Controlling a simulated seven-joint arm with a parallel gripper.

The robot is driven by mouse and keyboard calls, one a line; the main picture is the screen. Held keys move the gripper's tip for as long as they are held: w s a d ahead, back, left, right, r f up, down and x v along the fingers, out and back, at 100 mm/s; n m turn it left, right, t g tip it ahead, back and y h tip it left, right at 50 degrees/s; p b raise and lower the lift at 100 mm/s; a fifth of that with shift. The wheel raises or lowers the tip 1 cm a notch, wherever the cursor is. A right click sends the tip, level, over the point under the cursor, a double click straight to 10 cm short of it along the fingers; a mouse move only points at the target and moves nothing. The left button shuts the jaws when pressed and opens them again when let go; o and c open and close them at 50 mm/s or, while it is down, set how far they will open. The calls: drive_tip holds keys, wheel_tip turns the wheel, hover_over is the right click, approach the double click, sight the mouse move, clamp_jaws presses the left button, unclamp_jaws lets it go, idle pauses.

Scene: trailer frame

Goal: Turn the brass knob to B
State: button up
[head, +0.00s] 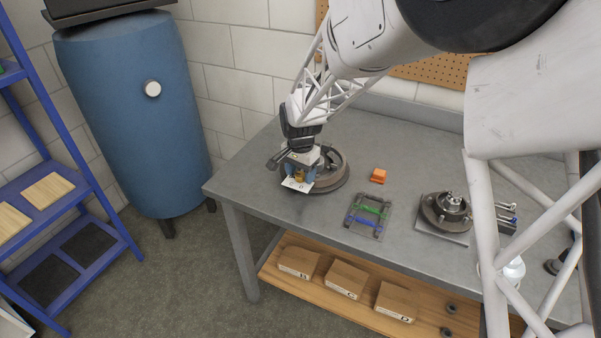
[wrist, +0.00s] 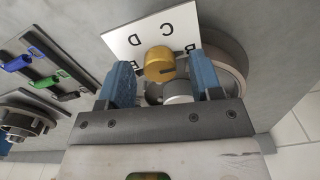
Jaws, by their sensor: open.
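The brass knob (wrist: 158,62) is a gold-coloured round knob in front of a white lettered plate (wrist: 122,44). A dark mark shows on the knob's lower right side. My gripper (wrist: 160,66) has two blue fingers, open, one on each side of the knob; I cannot tell whether either touches it. In the head view my gripper (head: 300,173) is low over the bench's left part, with the plate (head: 294,186) just below it and the knob (head: 299,177) mostly hidden.
A round metal drum (head: 331,176) lies right behind the knob. An orange block (head: 378,176), a tray with green and blue pieces (head: 352,220) and a hub assembly (head: 432,222) stand further right on the grey bench (head: 225,183). Wooden boxes (head: 347,279) sit on its lower shelf.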

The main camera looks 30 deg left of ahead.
sight(302, 175)
drive_tip(key=shift+r, duration=3.75)
drive_tip(key=shift+d+r, duration=0.1)
drive_tip(key=shift+d, duration=0.1)
drive_tip(key=s+d+r, duration=0.2)
drive_tip(key=d+r, duration=0.2)
drive_tip(key=d, duration=0.6)
drive_tip(key=s+d+r+t, duration=0.15)
drive_tip(key=d+r, duration=0.25)
drive_tip(key=d, duration=0.6)
drive_tip(key=s+d+r, duration=0.3)
drive_tip(key=d+r, duration=0.2)
drive_tip(key=d, duration=0.4)
drive_tip(key=s+d+n+t, duration=0.1)
drive_tip(key=s+d, duration=2)
drive_tip(key=shift+s+n, duration=0.15)
drive_tip(key=shift+n, duration=0.15)
